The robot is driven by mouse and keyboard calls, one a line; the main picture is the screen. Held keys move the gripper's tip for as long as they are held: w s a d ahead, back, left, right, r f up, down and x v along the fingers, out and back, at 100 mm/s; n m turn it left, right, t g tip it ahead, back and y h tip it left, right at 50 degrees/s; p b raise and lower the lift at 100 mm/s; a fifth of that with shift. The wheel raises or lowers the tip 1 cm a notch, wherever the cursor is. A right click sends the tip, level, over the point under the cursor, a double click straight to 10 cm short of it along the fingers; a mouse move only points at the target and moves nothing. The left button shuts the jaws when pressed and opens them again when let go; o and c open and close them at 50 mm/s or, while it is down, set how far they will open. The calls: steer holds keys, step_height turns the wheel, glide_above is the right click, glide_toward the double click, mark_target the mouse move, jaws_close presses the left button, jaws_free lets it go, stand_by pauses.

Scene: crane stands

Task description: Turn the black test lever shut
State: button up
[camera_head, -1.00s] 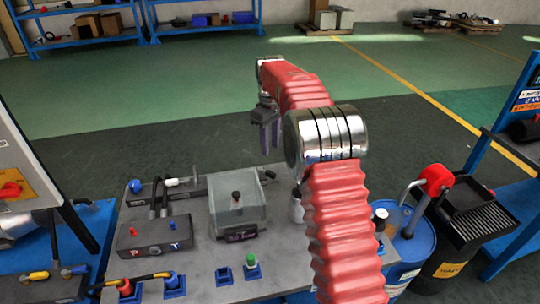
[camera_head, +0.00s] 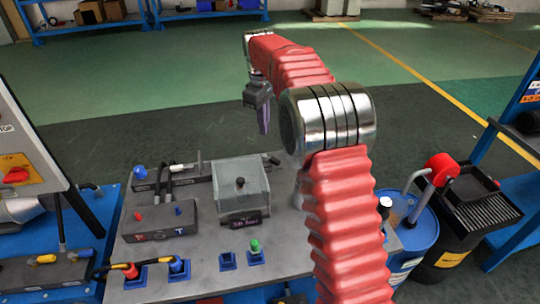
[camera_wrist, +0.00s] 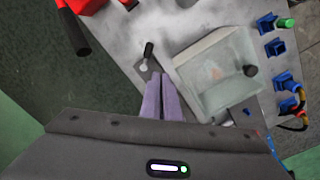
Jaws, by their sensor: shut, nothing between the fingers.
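A small black lever (camera_wrist: 148,50) with a pale round end lies on the grey bench beside the clear box in the wrist view. Its angle relative to a shut position cannot be told. In the head view a small dark piece behind the box (camera_head: 272,160) may be the same lever. My gripper (camera_wrist: 163,78) is shut and empty, its two purple-grey fingers together and pointing toward the lever's base. In the head view my gripper (camera_head: 264,132) hangs above the far side of the bench, apart from everything visible.
The clear box (camera_wrist: 215,85) with a black knob (camera_wrist: 250,70) stands close beside the lever. Blue sockets (camera_wrist: 285,80) and a green cap (camera_wrist: 286,23) line the bench edge. A blue drum (camera_head: 415,240) stands right of the bench. Open floor lies behind.

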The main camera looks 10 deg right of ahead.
mark_target(271, 160)
steer(key=n, duration=0.1)
steer(key=s+n, duration=0.1)
steer(key=a+f+n, duration=0.1)
steer(key=n, duration=0.1)
steer(key=shift+s+h, duration=0.25)
steer(key=shift+h, duration=0.05)
jaws_close()
steer(key=shift+s+d+f+n+t+h, duration=0.2)
steer(key=shift+f+n, duration=0.5)
steer(key=shift+n, duration=1.35)
steer(key=shift+w+d+f+n+t+h, duration=0.15)
steer(key=shift+f+n+t, duration=0.35)
steer(key=shift+n, duration=1.5)
steer(key=shift+s+d+f+n+t+h, duration=0.15)
steer(key=shift+f+n, duration=0.7)
steer(key=shift+n, duration=1.2)
steer(key=shift+f, duration=0.1)
steer(key=x, duration=0.9)
steer(key=shift+f, duration=0.4)
